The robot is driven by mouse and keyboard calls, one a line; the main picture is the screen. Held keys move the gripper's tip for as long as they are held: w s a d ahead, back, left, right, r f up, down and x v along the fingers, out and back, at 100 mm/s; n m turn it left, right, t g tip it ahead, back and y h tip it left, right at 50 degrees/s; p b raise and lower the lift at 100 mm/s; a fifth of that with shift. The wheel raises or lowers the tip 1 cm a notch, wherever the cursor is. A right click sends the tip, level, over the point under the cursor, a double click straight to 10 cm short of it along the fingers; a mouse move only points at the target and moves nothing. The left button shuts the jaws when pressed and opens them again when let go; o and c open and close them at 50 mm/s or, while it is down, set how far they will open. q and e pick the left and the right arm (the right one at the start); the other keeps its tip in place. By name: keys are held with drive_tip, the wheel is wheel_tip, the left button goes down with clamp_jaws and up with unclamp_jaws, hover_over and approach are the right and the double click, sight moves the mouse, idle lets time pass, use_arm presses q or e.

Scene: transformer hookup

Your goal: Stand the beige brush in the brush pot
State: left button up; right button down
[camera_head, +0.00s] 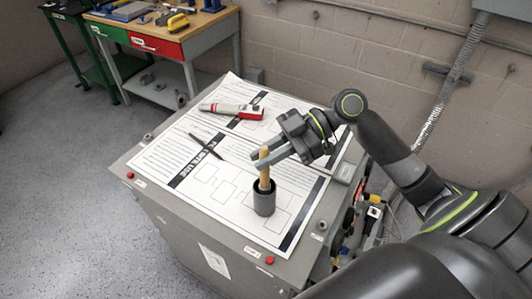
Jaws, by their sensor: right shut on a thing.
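The beige brush (264,171) stands near upright, with its lower end inside the dark grey brush pot (264,202). The pot stands on a printed sheet on top of the grey cabinet. My right gripper (262,163) comes in from the right and is shut on the upper part of the brush, above the pot's rim. Whether the brush touches the pot's bottom is hidden by the pot's wall. My left gripper is not in view.
A red and white tool (232,110) and a dark pen-like thing (206,146) lie on the printed sheets (215,185). A workbench (160,35) with tools stands at the back left.

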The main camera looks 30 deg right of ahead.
drive_tip(key=c, duration=1.3)
unclamp_jaws()
drive_tip(key=v, duration=1.7)
drive_tip(key=shift+d+b, duration=0.2)
drive_tip(key=shift+b, duration=0.15)
